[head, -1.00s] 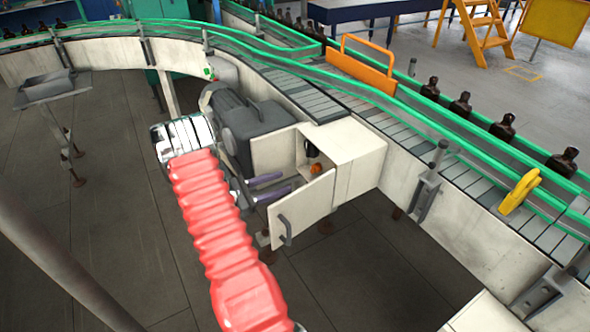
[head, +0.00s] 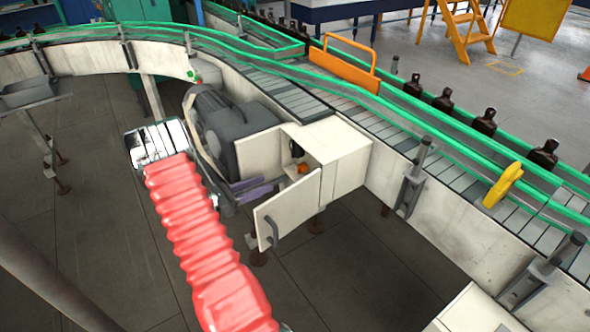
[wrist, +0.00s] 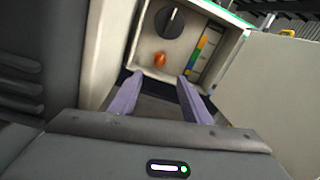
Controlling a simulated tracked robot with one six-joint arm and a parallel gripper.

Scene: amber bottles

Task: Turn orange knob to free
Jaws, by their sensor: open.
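The orange knob (wrist: 160,59) sits inside an open white box, below a dark round dial with a pale pointer (wrist: 171,21). It also shows small in the head view (head: 303,168), partly behind the box's open door (head: 288,210). My gripper (wrist: 157,85) has its two purple fingers apart with nothing between them. The fingers point toward the box opening, short of the knob. Which position the knob is set to cannot be told.
The open door (wrist: 275,85) stands at the right in the wrist view. A dark grey motor (head: 232,125) is beside the box on the left. A conveyor (head: 300,98) with green rails runs behind, with several amber bottles (head: 484,122).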

